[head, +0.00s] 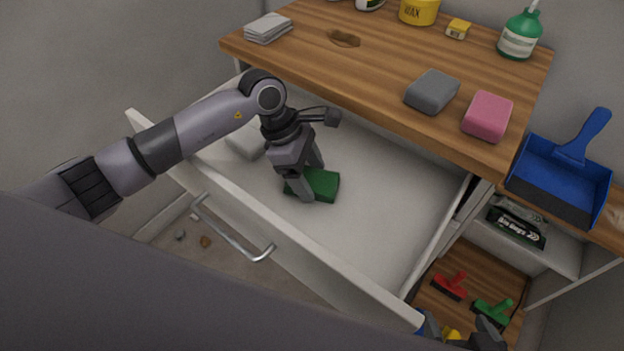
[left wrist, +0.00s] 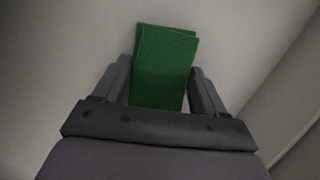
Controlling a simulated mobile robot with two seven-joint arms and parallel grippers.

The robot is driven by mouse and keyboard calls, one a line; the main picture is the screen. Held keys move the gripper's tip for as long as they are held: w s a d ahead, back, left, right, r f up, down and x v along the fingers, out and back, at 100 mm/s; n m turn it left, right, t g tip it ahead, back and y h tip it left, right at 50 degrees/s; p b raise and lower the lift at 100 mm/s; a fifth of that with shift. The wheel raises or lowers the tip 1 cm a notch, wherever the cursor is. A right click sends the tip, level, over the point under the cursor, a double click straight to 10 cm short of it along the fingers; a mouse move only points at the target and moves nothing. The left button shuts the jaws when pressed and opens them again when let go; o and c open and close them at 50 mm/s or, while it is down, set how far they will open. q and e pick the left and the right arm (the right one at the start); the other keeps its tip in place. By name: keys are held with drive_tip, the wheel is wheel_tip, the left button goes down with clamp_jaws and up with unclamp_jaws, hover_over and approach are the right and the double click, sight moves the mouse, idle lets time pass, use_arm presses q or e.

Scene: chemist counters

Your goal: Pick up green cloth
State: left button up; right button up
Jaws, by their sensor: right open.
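The green cloth (head: 322,184) is a folded dark green block lying on the floor of the open white drawer (head: 385,215). My left gripper (head: 308,180) reaches down into the drawer with its fingers around the cloth. In the left wrist view the cloth (left wrist: 163,68) lies between the two fingers (left wrist: 160,90), one at each side, close to its edges. Whether they press on it cannot be told. My right gripper (head: 485,332) shows only partly at the bottom right edge of the head view, away from the cloth.
A white block (head: 245,140) lies in the drawer's left part. The wooden counter (head: 375,65) overhangs the drawer's back, with a grey sponge (head: 432,91) and a pink sponge (head: 488,116) near its edge. A blue dustpan (head: 560,175) stands at right. The drawer's right part is clear.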

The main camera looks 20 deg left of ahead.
sight(309, 177)
idle(0.3)
use_arm(q)
wheel_tip(309, 177, up, 20)
drive_tip(key=p, duration=0.1)
drive_tip(key=s+a+r+m+g+y+p, duration=0.1)
drive_tip(key=s+a+m+g+y+p, duration=0.3)
drive_tip(key=m, duration=1.4)
drive_tip(key=s+a+p, duration=0.1)
drive_tip(key=a+p, duration=0.2)
drive_tip(key=p, duration=0.3)
drive_tip(key=shift+s+m+g+y+p, duration=0.15)
drive_tip(key=shift+m+g+y+p, duration=0.15)
drive_tip(key=shift+g+p, duration=0.1)
use_arm(e)
wheel_tip(309, 177, up, 9)
drive_tip(key=s+d, duration=0.1)
drive_tip(key=shift+d+f, duration=0.15)
use_arm(q)
drive_tip(key=shift+f, duration=0.1)
use_arm(e)
drive_tip(key=shift+f, duration=0.1)
